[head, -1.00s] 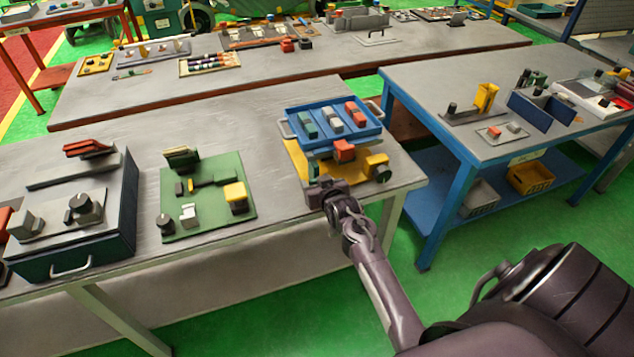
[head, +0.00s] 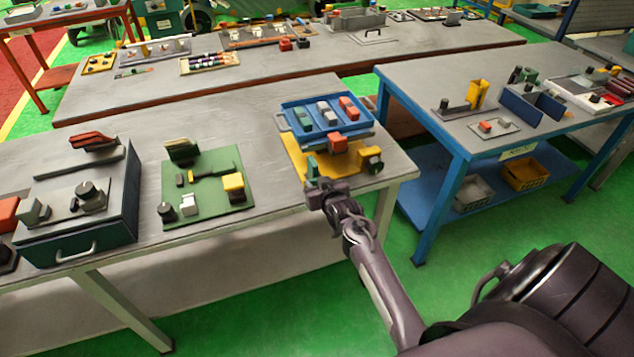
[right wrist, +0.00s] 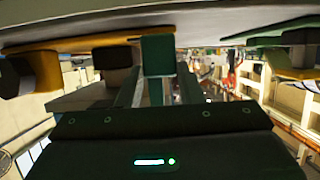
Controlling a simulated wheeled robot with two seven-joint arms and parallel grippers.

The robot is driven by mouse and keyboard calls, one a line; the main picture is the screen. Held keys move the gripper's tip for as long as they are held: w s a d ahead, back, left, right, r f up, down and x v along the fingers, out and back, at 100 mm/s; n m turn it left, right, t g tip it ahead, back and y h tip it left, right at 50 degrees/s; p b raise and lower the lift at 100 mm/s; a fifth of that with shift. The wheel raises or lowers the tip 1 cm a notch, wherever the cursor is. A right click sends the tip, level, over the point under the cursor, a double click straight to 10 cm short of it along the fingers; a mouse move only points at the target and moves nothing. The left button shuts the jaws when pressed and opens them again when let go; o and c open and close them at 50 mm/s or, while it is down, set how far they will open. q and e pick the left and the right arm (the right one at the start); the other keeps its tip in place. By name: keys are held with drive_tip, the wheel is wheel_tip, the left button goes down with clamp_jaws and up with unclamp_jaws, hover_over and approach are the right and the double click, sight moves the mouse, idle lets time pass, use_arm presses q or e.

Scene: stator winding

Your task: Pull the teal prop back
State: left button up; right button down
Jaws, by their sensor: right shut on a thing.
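The teal prop (head: 312,167) is a small upright block at the front-left part of the yellow plate (head: 298,158), below the blue tray (head: 358,133). My right gripper (head: 320,187) reaches it from the front edge of the table and is shut on it. In the right wrist view the teal prop (right wrist: 157,55) stands between the two fingers. My left gripper is not in view.
An orange block (head: 337,143) sits at the tray's front, and a yellow block with a dark knob (head: 371,160) stands right of my gripper. A green board (head: 208,205) with parts lies to the left. A blue table (head: 450,125) stands to the right.

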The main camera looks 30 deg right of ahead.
drive_tip(key=shift+w+f, duration=0.2)
drive_tip(key=c, duration=1.3)
unclamp_jaws()
drive_tip(key=shift+w+f, duration=0.1)
drive_tip(key=shift+w, duration=0.05)
drive_tip(key=o, duration=0.3)
drive_tip(key=shift+d, duration=0.1)
drive_tip(key=shift+s+r, duration=0.2)
drive_tip(key=shift+s, duration=0.05)
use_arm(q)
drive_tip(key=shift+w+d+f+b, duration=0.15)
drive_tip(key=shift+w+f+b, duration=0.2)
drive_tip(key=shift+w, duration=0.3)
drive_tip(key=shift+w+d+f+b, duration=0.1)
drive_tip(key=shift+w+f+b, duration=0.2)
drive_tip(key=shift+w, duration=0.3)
use_arm(e)
drive_tip(key=v, duration=0.7)
drive_tip(key=shift+s+r, duration=0.1)
drive_tip(key=shift+s, duration=0.05)
